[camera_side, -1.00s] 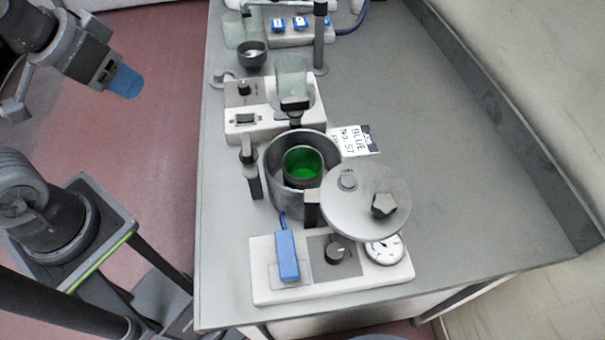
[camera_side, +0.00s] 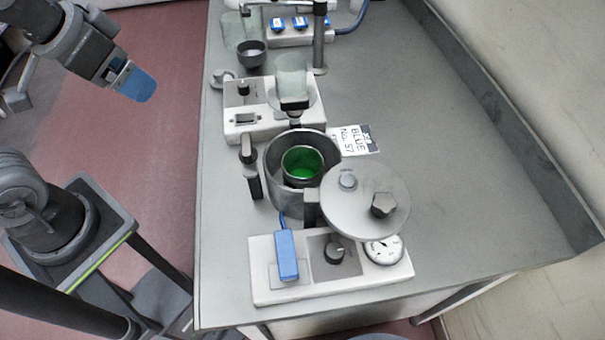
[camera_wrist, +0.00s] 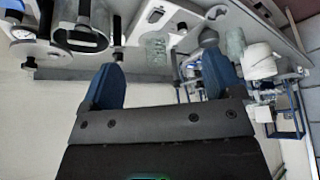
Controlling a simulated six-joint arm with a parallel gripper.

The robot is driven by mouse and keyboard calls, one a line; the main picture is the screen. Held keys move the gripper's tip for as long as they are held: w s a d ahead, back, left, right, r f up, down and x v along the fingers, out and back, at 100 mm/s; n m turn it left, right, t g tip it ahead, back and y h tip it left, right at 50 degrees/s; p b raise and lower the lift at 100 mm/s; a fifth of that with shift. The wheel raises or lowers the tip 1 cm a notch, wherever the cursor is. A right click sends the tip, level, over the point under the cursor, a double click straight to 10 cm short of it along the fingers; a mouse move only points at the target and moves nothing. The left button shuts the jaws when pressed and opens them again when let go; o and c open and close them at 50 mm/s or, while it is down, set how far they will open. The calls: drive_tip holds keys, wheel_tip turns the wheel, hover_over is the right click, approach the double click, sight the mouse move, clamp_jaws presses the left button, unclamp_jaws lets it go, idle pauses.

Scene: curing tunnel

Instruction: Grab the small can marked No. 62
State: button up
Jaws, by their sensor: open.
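A small can (camera_side: 302,166) with green contents stands upright inside a round grey metal pot (camera_side: 270,193) on the bench. No mark No. 62 is readable on it. A white card (camera_side: 352,141) beside the pot reads "BLUE No. 57". The pot's round lid (camera_side: 362,198) is swung aside to the front right, leaving the can uncovered from above. My gripper (camera_side: 138,85) is high at the upper left of the side view, off the bench's left edge and well apart from the can. In the wrist view its two blue fingers (camera_wrist: 163,65) are spread with nothing between them.
A white control base (camera_side: 335,285) with blue switch, knob and gauge sits before the pot. Behind it are a white unit (camera_side: 262,122) with a clear vessel (camera_side: 291,72), a dark bowl (camera_side: 251,54) and a post (camera_side: 319,45). The bench's right side (camera_side: 460,190) is clear.

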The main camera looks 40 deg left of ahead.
drive_tip(key=w+d+m+g, duration=0.3)
drive_tip(key=w+d+m, duration=0.5)
drive_tip(key=m, duration=0.1)
drive_tip(key=m+g, duration=0.2)
drive_tip(key=m, duration=0.8)
hover_over(301, 169)
drive_tip(key=s+d, duration=0.2)
drive_tip(key=s, duration=0.1)
wheel_tip(301, 169, down, 7)
drive_tip(key=f, duration=1.3)
drive_tip(key=shift+w+a+f, duration=0.1)
drive_tip(key=shift+w+f, duration=0.1)
drive_tip(key=shift+w, duration=0.1)
drive_tip(key=c, duration=0.7)
drive_tip(key=shift+c, duration=0.5)
drive_tip(key=shift+r, duration=0.15)
